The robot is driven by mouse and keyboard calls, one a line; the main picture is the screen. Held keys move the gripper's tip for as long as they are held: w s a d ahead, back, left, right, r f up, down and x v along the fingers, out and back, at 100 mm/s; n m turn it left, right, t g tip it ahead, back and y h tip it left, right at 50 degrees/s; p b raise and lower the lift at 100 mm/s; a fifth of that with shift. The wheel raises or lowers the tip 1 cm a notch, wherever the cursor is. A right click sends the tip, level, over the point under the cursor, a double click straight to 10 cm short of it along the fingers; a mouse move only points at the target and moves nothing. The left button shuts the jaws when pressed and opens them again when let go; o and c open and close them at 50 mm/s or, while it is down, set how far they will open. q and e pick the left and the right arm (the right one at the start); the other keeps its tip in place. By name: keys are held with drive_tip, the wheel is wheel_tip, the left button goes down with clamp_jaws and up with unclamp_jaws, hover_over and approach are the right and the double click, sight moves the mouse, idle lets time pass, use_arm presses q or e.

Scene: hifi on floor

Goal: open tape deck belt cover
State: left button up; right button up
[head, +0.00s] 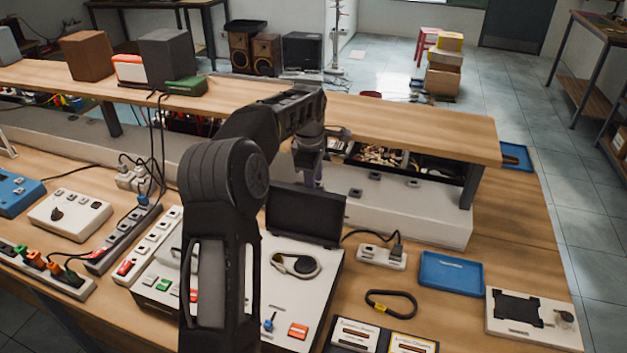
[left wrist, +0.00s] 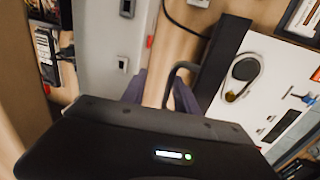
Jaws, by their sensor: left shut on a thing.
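The tape deck (head: 320,285) is a white-topped box on the bench, partly hidden behind my left arm. Its black belt cover (head: 305,213) stands raised, roughly upright, at the deck's back edge. In front of it, a belt and round pulley (head: 297,264) lie exposed; they also show in the left wrist view (left wrist: 242,72). There the cover (left wrist: 222,62) appears nearly edge-on as a dark strip with a dark looped handle (left wrist: 183,67). My left gripper (left wrist: 160,92) is shut on this handle; its purple fingers flank it. In the head view its fingertips are mostly hidden. My right gripper is out of view.
A white socket (head: 382,256) with a plug, a blue tray (head: 450,273), a loose black belt (head: 391,303) and cassettes (head: 385,340) lie right of the deck. A raised wooden shelf (head: 400,125) stands behind. Power strips (head: 125,240) crowd the left.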

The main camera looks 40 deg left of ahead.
use_arm(q)
drive_tip(key=shift+r, duration=0.1)
drive_tip(key=b+v, duration=0.1)
drive_tip(key=v, duration=0.6)
drive_tip(key=shift+s+r, duration=0.1)
drive_tip(key=shift+r, duration=0.2)
idle(0.5)
